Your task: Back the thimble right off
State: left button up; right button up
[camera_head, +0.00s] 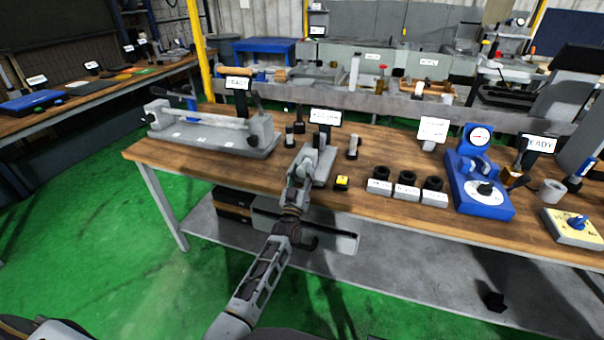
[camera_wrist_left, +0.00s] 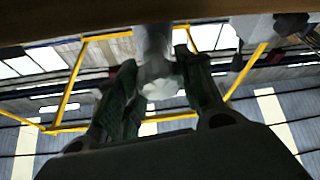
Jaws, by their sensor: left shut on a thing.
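My left gripper (camera_head: 306,160) reaches over the front edge of the bench to a grey stand (camera_head: 324,168) below a small black-framed sign. In the left wrist view its two fingers (camera_wrist_left: 158,72) close from both sides on a pale grey rounded part, which I take to be the thimble (camera_wrist_left: 158,88). In the head view the gripper hides the thimble and most of what carries it, so I cannot read its scale or see how far it is backed off. My right gripper is not in view.
The wooden bench (camera_head: 225,177) also carries a long grey bench-centre fixture (camera_head: 200,130) at left. A small yellow-topped block (camera_head: 342,183), several black rings on labelled white blocks (camera_head: 406,190) and a blue dial gauge stand (camera_head: 480,190) sit to the right. The front left stretch is clear.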

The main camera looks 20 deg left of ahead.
pick_arm(q)
jog(key=shift+f, duration=0.15)
jog(key=o, duration=1)
jog(key=shift+v, duration=5.95)
jog(key=shift+s, duration=0.1)
